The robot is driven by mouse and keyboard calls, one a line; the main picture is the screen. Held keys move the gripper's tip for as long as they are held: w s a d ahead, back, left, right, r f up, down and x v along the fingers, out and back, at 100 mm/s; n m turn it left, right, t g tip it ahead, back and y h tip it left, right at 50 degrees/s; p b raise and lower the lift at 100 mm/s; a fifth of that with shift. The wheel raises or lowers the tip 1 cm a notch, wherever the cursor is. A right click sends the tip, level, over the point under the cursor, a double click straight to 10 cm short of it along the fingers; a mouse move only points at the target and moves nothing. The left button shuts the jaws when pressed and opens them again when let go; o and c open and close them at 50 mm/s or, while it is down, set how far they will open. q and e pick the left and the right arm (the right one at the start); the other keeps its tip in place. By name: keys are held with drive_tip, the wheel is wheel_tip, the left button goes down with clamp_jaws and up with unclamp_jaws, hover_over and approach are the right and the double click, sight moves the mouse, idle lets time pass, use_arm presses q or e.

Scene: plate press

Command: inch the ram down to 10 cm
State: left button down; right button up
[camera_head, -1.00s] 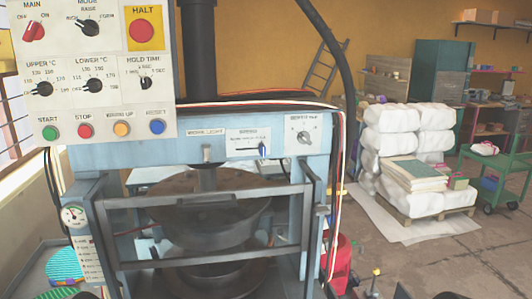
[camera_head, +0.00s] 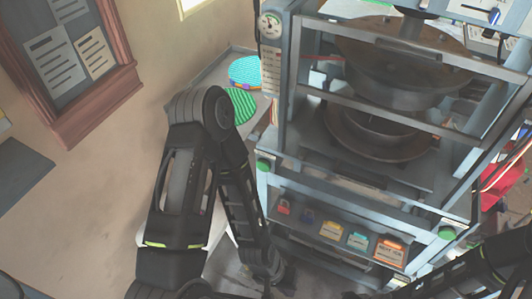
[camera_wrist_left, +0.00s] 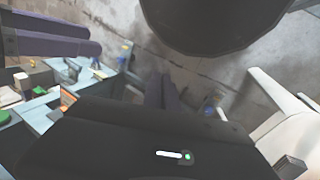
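Barred guard rails cross in front. A green button (camera_head: 264,165) sits on the press front at left, another green button (camera_head: 446,232) at right. My left gripper (camera_head: 278,283) is low at the bottom edge, below and in front of the press; its fingers are not clear. In the left wrist view, dark parts of my own arm fill much of the picture. My right gripper cannot be made out.
A row of coloured tags or locks (camera_head: 332,230) lies on a shelf below the platens. A round gauge (camera_head: 270,25) is on the left post. Striped round pieces (camera_head: 240,104) lie on a side surface by the wall. A framed board (camera_head: 70,60) hangs at left.

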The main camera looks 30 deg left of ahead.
use_arm(q)
drive_tip(key=s+a+f+n+b, duration=0.1)
drive_tip(key=a+f+n+b, duration=0.2)
drive_tip(key=f, duration=0.2)
drive_tip(key=n+t+y+b, duration=0.4)
drive_tip(key=n+t+b, duration=0.8)
drive_tip(key=t, duration=0.5)
approach(262, 168)
drive_tip(key=s+n+p, duration=0.1)
drive_tip(key=s, duration=0.1)
drive_tip(key=shift+s+d, duration=0.1)
drive_tip(key=shift+s, duration=0.1)
drive_tip(key=shift+w, duration=0.15)
drive_tip(key=shift+w, duration=3.1)
